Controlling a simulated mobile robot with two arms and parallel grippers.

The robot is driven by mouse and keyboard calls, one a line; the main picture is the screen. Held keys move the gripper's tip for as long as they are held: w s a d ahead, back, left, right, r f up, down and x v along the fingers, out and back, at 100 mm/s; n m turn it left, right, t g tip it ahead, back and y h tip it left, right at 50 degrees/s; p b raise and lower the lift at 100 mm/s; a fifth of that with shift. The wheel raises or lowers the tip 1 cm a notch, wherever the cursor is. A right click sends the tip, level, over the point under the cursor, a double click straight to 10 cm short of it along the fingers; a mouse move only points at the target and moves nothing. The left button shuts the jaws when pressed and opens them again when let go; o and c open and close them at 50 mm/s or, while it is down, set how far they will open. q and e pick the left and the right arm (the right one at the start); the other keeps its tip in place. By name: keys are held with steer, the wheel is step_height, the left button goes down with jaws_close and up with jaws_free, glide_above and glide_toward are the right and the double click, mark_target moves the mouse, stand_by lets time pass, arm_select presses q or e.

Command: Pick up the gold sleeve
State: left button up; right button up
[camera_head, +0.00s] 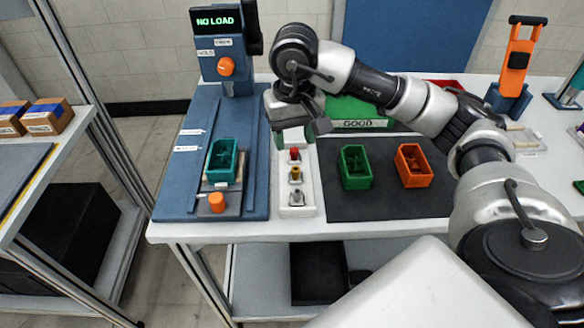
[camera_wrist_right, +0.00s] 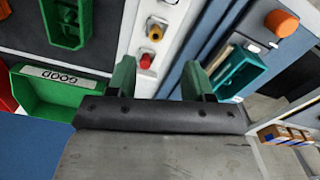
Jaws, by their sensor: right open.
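The gold sleeve (camera_head: 295,174) stands in a white strip holder (camera_head: 309,205) on the table, between a red piece (camera_head: 294,154) and a grey piece (camera_head: 297,197). In the right wrist view the gold sleeve (camera_wrist_right: 155,33) shows ahead of the fingertips, beyond the red piece (camera_wrist_right: 147,61). My right gripper (camera_head: 294,138) is open and empty, with its green fingers apart near the far end of the strip. In the right wrist view, the right gripper (camera_wrist_right: 160,75) has its fingers on either side of the view of the strip, not touching the sleeve. My left gripper is not in view.
A blue fixture (camera_head: 250,195) with a teal tray (camera_head: 222,160) and an orange knob stands left of the strip. Green (camera_head: 355,166) and orange (camera_head: 413,166) trays sit on a dark mat (camera_head: 385,204) to the right. A green GOOD bin (camera_head: 350,108) is behind the mat.

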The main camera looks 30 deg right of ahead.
glide_above(295, 169)
steer(key=f, duration=0.4)
steer(key=shift+s+a+f, duration=0.25)
steer(key=shift+s+f, duration=0.1)
steer(key=shift+w+d+f+p, duration=0.1)
steer(key=shift+f+p, duration=0.2)
steer(key=shift+f, duration=0.6)
steer(key=shift+w+d+f+p, duration=0.15)
steer(key=shift+f+p, duration=0.15)
steer(key=shift+f, duration=0.55)
steer(key=shift+w+d+f+p, duration=0.1)
steer(key=shift+f+p, duration=0.2)
steer(key=shift+f, duration=0.6)
jaws_close()
steer(key=shift+r, duration=0.1)
